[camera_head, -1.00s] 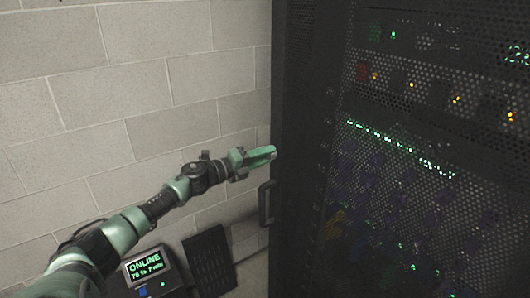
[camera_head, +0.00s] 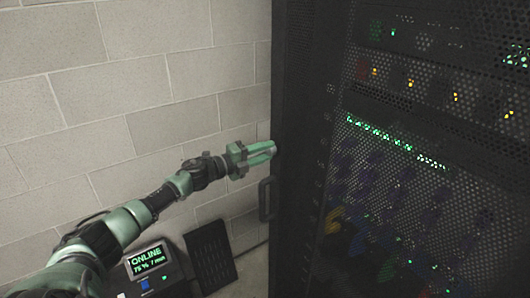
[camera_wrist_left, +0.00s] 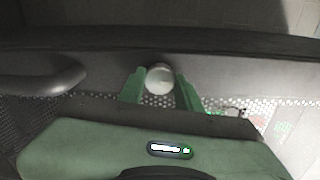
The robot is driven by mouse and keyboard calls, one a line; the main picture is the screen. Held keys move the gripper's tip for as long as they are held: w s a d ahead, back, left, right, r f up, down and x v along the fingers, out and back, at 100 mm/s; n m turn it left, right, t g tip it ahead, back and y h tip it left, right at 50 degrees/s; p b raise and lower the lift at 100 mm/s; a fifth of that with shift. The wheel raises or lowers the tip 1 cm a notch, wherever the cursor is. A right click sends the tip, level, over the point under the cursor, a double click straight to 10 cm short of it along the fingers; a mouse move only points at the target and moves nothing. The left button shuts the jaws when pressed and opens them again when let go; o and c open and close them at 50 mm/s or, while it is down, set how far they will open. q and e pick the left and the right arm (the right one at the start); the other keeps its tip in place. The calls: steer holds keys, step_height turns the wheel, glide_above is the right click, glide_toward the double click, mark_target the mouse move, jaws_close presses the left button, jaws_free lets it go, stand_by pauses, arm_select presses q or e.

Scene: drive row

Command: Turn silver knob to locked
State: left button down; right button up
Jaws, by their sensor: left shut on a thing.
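The silver knob (camera_wrist_left: 160,78) shows in the left wrist view as a round pale disc on the dark edge of the cabinet door. My left gripper (camera_wrist_left: 161,88) has one green finger on each side of the knob and is shut on it. In the head view my left gripper (camera_head: 272,149) reaches to the left edge of the black cabinet (camera_head: 300,120). I cannot read any lock marking. My right gripper is in neither view.
A dark door handle (camera_head: 265,199) sits just below my gripper, and also shows at the left of the wrist view (camera_wrist_left: 45,80). A pale block wall (camera_head: 120,80) stands at left. A small display reading ONLINE (camera_head: 147,257) and a dark panel (camera_head: 211,257) are low down.

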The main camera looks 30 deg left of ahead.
arm_select(q)
steer(key=c, duration=1)
jaws_free()
steer(key=shift+o, duration=0.2)
steer(key=shift+s+a+f, duration=0.1)
steer(key=shift+s+a, duration=0.05)
steer(key=shift+s, duration=0.05)
steer(key=b+v, duration=0.3)
steer(key=v, duration=0.4)
steer(key=shift+s+a, duration=0.1)
steer(key=shift+s, duration=0.05)
